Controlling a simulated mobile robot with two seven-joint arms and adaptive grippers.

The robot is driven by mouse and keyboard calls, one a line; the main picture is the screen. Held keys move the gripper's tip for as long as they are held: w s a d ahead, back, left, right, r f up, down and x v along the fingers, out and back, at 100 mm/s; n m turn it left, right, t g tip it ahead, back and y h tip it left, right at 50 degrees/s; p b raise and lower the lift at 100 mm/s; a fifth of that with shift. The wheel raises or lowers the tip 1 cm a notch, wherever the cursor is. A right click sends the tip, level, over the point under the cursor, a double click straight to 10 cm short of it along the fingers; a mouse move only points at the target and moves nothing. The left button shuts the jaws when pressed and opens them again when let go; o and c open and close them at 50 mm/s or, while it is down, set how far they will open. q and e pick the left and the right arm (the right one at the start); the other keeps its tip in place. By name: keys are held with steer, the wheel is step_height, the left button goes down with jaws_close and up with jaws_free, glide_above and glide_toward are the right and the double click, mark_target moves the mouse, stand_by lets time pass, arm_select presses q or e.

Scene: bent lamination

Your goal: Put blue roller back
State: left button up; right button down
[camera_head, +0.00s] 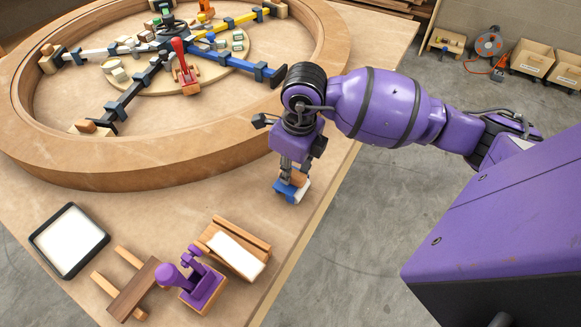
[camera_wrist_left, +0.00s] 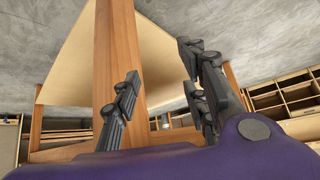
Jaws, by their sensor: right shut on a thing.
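The blue roller (camera_head: 290,190) has a blue body, with wood-coloured and white parts showing beside it. My right gripper (camera_head: 290,166) points down and is shut on it near the table's right edge, just outside the round wooden form. Whether the roller touches the tabletop is hard to tell. My left gripper (camera_wrist_left: 163,95) shows only in the left wrist view. Its two dark fingers are apart with nothing between them, in front of a wooden post (camera_wrist_left: 114,60) and the table's underside.
The round wooden form (camera_head: 150,178) fills the table's back, with coloured clamp arms inside. Near the front are a black-framed white tray (camera_head: 101,240), a dark wooden block on rails (camera_head: 134,291), a purple tool (camera_head: 203,290) and a wooden holder with a white pad (camera_head: 238,255). Bare tabletop lies between.

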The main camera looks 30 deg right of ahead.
mark_target(295, 174)
steer(key=shift+s+f, duration=0.15)
steer(key=shift+f, duration=0.3)
steer(key=shift+s+f, duration=0.1)
steer(key=shift+f, duration=0.05)
steer(key=c, duration=1.5)
jaws_free()
arm_select(q)
steer(key=shift+w+d, duration=0.1)
steer(key=shift+w, duration=0.45)
steer(key=shift+s, duration=0.1)
arm_select(e)
steer(key=shift+w+r, duration=0.2)
arm_select(q)
steer(key=shift+w+r, duration=0.2)
steer(key=shift+r, duration=0.2)
arm_select(e)
steer(key=r, duration=0.4)
steer(key=s+r, duration=0.1)
steer(key=r, duration=0.8)
steer(key=shift+s+d, duration=0.15)
steer(key=shift+d, duration=0.15)
